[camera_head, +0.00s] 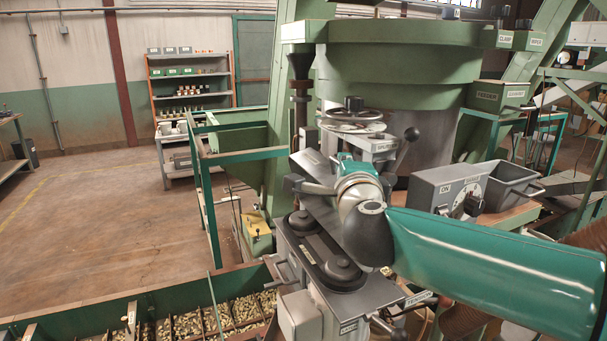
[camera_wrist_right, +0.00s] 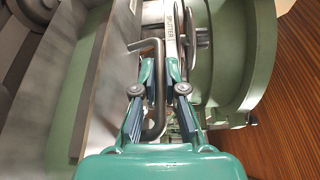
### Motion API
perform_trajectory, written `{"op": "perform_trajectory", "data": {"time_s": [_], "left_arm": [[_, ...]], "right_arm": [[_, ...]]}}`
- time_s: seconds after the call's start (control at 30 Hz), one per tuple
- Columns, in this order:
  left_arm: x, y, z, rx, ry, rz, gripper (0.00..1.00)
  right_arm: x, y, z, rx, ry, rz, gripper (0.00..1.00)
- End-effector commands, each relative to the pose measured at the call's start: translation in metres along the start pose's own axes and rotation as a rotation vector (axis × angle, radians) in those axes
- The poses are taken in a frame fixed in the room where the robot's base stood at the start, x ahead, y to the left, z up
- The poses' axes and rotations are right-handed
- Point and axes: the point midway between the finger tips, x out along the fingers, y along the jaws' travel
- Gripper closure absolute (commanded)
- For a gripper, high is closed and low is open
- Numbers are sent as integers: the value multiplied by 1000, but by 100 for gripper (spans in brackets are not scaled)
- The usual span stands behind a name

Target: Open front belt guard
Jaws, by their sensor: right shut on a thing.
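The front belt guard (camera_head: 322,211) looks like a grey panel standing tilted up in the head view, with two dark round pulleys (camera_head: 341,268) uncovered on the deck below it. In the right wrist view the guard seems to be the flat grey panel (camera_wrist_right: 112,75) on the left. A bent grey bar handle (camera_wrist_right: 157,116) runs between the fingers of my right gripper (camera_wrist_right: 160,68), which is shut on it. In the head view my right gripper (camera_head: 345,168) is at the panel's upper side, partly hidden by my own wrist. My left gripper is not in view.
A handwheel (camera_head: 352,119) and the splitter block (camera_head: 375,146) stand close behind my right gripper. A grey switch box (camera_head: 450,187) is to the right. A green trough of nuts (camera_head: 150,295) lies at the lower left. The floor at left is clear.

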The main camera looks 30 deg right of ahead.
Motion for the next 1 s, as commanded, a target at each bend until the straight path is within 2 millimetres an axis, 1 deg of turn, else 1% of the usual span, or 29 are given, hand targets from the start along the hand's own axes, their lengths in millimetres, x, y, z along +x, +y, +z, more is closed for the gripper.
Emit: {"op": "perform_trajectory", "data": {"time_s": [0.03, 0.1, 0.2, 0.4, 0.6, 1.0], "left_arm": [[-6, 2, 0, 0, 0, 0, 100], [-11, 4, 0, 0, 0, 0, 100], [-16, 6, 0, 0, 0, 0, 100], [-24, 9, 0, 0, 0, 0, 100], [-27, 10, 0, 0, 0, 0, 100], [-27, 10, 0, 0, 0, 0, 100]], "right_arm": [[2, -7, -13, 0, 14, -1, 100], [5, -12, -24, 56, 19, 20, 100], [8, -15, -36, 118, 21, 45, 100], [14, -17, -50, 206, 19, 83, 100], [16, -16, -57, 246, 17, 100, 100], [16, -15, -58, 253, 17, 104, 100]]}}
